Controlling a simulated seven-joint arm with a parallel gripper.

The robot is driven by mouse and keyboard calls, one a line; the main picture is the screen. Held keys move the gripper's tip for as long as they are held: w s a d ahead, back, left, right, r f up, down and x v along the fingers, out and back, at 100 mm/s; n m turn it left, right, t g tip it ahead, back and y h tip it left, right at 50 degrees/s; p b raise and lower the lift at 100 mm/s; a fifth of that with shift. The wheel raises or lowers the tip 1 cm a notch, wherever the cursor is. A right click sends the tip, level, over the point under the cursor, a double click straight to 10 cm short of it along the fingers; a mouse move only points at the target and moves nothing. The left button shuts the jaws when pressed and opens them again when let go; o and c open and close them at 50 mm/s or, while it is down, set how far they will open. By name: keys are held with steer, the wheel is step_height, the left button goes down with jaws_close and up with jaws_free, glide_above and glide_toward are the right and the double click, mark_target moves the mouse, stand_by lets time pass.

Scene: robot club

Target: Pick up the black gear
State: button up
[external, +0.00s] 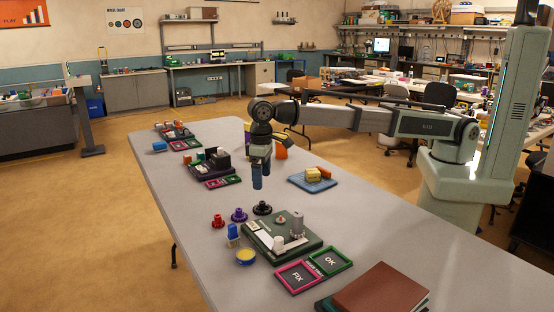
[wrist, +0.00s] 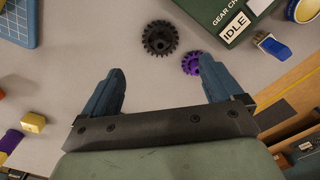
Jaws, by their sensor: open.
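The black gear (external: 262,208) lies flat on the grey table, just behind the green gear-check board (external: 312,243). In the wrist view the black gear (wrist: 160,38) is beyond the fingertips, near the top middle. A purple gear (external: 239,215) lies beside it; in the wrist view the purple gear (wrist: 190,64) is close to the right finger and partly hidden by it. My gripper (external: 261,172) is above the table, higher than the gears. In the wrist view my gripper (wrist: 162,74) has its blue fingers wide apart with nothing between them.
A red gear (external: 218,221), a blue-handled brush (external: 233,236) and a yellow round tin (external: 246,257) stand near the board. A FIX/OK tray (external: 297,276) and brown book (external: 380,290) are in front. A blue mat (external: 300,184) holds blocks.

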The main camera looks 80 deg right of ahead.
mark_target(262, 201)
steer(key=shift+f, duration=5.1)
steer(key=c, duration=1.1)
steer(key=shift+r, duration=0.2)
